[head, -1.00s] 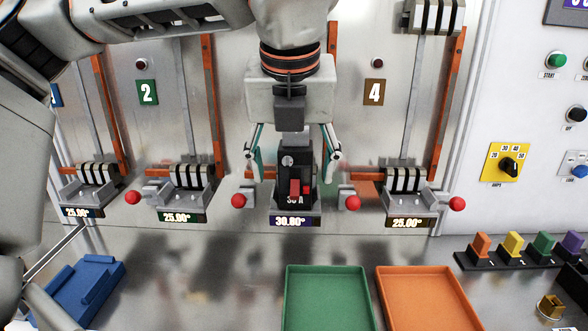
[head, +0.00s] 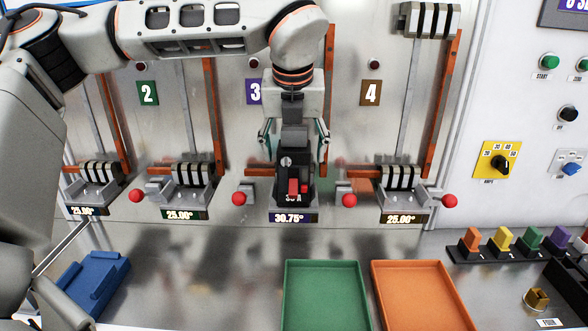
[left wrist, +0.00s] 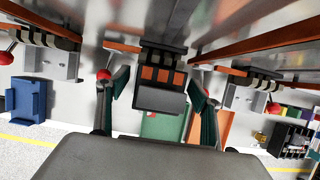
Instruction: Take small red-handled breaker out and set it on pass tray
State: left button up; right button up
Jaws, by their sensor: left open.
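The small breaker (head: 296,190) is black with a red handle (head: 293,187) and a round grey spot near its top. It sits in the bay under the purple 3 label, above the 30.75° readout. My left gripper (head: 294,160) is open, its teal-lined fingers to either side of the breaker's upper part. I cannot tell whether they touch it. In the left wrist view a dark block with orange patches (left wrist: 160,90) shows between the fingers. A green tray (head: 325,264) and an orange tray (head: 415,265) lie empty in front; I cannot tell which is the pass tray. My right gripper is not in view.
Red ball knobs (head: 238,198) and (head: 349,201) flank the bay. A blue block (head: 92,284) lies at left, coloured handles (head: 502,240) at right. Bare metal counter lies left of the green tray.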

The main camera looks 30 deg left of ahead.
pick_arm(q)
jog(key=shift+x, duration=1.3)
jog(key=c, duration=1.7)
jog(key=shift+r, duration=0.15)
jog(key=shift+r, duration=0.4)
jog(key=v, duration=0.2)
jog(key=shift+w+r+b, duration=0.1)
jog(key=shift+r+b, duration=0.3)
jog(key=s+d+b, duration=0.1)
jog(key=s+d, duration=0.2)
jog(key=s, duration=0.4)
jog(key=s+d+b, duration=0.2)
jog(key=s+d, duration=0.2)
jog(key=s, duration=0.4)
jog(key=shift+s+d+b, duration=0.25)
jog(key=shift+s+b, duration=0.05)
